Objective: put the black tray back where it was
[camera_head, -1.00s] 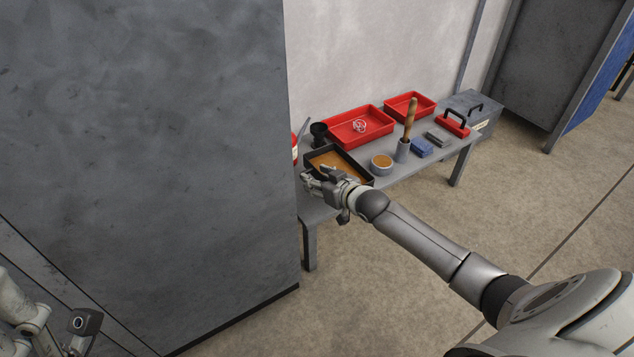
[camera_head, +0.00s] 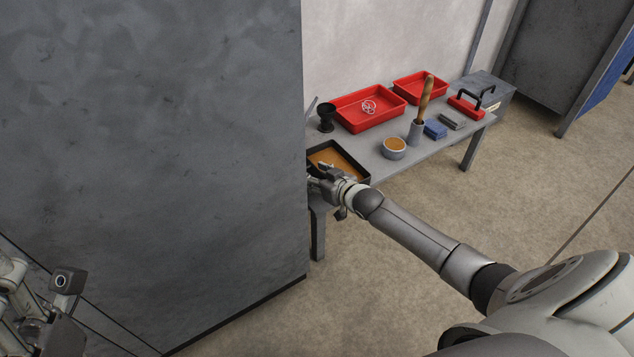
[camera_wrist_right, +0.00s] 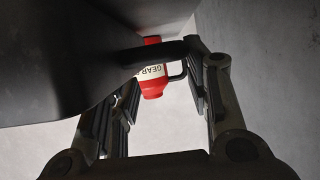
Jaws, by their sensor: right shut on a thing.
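The black tray (camera_head: 355,161), with an orange-brown layer inside, is at the near left end of the grey table. My right gripper (camera_head: 322,180) is shut on its near rim. In the right wrist view the tray's dark side (camera_wrist_right: 60,70) fills the upper left, and its rim passes between my fingers (camera_wrist_right: 160,100). Whether the tray touches the tabletop or hangs just above it, I cannot tell. The large grey cabinet hides its left corner in the head view. My left gripper (camera_head: 62,335) is partly in view at the lower left; its fingers are unclear.
The cabinet (camera_head: 150,150) stands close left of the tray. The table (camera_head: 365,150) holds a black cup (camera_head: 326,117), red trays (camera_head: 370,108), a bowl (camera_head: 393,148), and a holder with a wooden handle (camera_head: 415,132). A red bottle (camera_wrist_right: 152,75) shows beyond the tray.

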